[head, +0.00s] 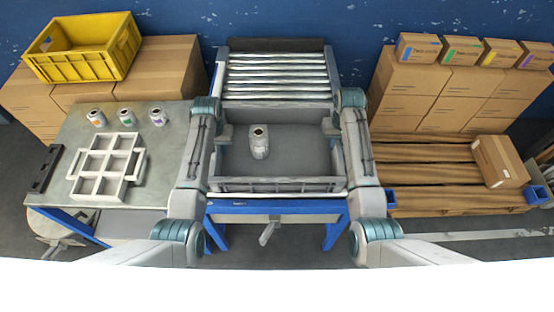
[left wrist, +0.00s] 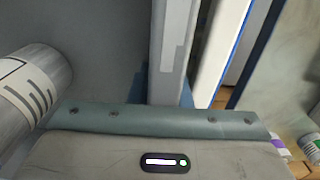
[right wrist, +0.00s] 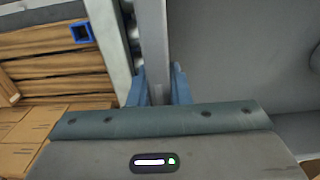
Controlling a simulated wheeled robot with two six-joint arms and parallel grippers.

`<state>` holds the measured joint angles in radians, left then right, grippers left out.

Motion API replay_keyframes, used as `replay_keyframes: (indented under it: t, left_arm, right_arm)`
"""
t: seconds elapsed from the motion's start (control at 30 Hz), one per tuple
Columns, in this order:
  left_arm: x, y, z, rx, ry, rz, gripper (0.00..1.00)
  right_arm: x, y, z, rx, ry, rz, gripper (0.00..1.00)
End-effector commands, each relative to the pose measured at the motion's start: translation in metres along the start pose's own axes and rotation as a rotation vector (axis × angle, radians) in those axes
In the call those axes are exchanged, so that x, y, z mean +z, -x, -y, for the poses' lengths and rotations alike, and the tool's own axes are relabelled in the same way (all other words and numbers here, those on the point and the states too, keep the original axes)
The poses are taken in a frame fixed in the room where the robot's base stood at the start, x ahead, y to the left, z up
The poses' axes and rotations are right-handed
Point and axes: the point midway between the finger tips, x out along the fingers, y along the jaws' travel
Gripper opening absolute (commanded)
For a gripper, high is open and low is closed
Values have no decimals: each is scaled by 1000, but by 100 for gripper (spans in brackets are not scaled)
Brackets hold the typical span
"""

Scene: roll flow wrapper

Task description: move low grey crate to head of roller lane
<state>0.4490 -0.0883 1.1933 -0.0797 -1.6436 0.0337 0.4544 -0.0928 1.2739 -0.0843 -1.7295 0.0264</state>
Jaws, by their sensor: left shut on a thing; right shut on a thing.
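The low grey crate (head: 300,186) is level in the middle of the head view, over the near part of the roller lane (head: 277,77). A grey can (head: 259,143) stands inside it, left of centre. My left gripper (head: 224,134) is shut on the crate's left wall, which also shows in the left wrist view (left wrist: 172,50). My right gripper (head: 331,128) is shut on its right wall, seen between blue fingers in the right wrist view (right wrist: 151,40). Whether the crate touches what is under it I cannot tell.
A metal table (head: 75,185) at left holds a white divided tray (head: 107,165) and several cans. A yellow crate (head: 85,55) sits on cartons behind it. At right are a wooden pallet (head: 430,178) and stacked cartons (head: 440,85). Bare rollers lie beyond the crate.

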Motion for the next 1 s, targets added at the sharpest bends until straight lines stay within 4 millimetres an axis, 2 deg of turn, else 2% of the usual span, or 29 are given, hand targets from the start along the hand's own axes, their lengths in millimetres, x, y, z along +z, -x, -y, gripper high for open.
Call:
replay_keyframes:
  t: [0.2,0.23,0.3,0.33,0.67,0.77,1.0]
  left_arm:
    - [-1,-13,0,-1,0,-2,0]
    - [0,-11,0,-1,0,0,23]
    - [0,-10,0,-1,0,0,37]
    - [0,-10,0,-1,0,0,39]
    - [0,-7,0,0,0,-1,39]
    - [-1,5,0,0,0,-3,39]
    - [-1,55,0,0,0,-5,39]
  right_arm:
    - [-1,-13,0,0,0,-2,0]
    - [0,-11,0,1,0,-1,23]
    - [0,-10,0,0,0,0,37]
    - [0,-10,0,0,0,0,39]
    - [0,-10,0,0,0,0,39]
    - [0,-10,0,0,0,0,39]
    - [0,-10,0,0,0,0,39]
